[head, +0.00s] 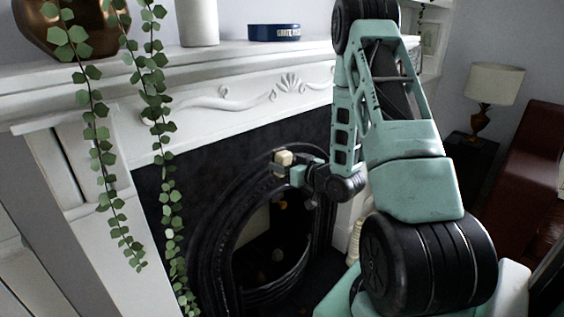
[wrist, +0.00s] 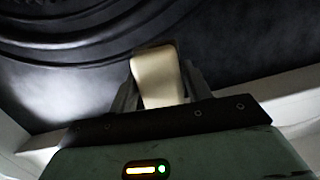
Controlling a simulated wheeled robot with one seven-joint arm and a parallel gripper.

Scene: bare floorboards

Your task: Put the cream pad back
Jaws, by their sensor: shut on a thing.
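The cream pad (head: 284,157) is a small, pale, rounded block. My gripper (head: 283,167) is shut on it and holds it in front of the dark fireplace surround, below the mantel. In the wrist view the cream pad (wrist: 158,75) stands up between the two fingers of my gripper (wrist: 160,90), with the dark ringed surround behind it. The fingers cover its sides and lower part.
The white mantel shelf (head: 230,60) above holds a dark blue tin (head: 274,32), a white cylinder (head: 197,22) and a bronze pot (head: 70,25) with trailing vines (head: 155,90). The arched fireplace opening (head: 270,240) lies below. A lamp (head: 493,85) stands at right.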

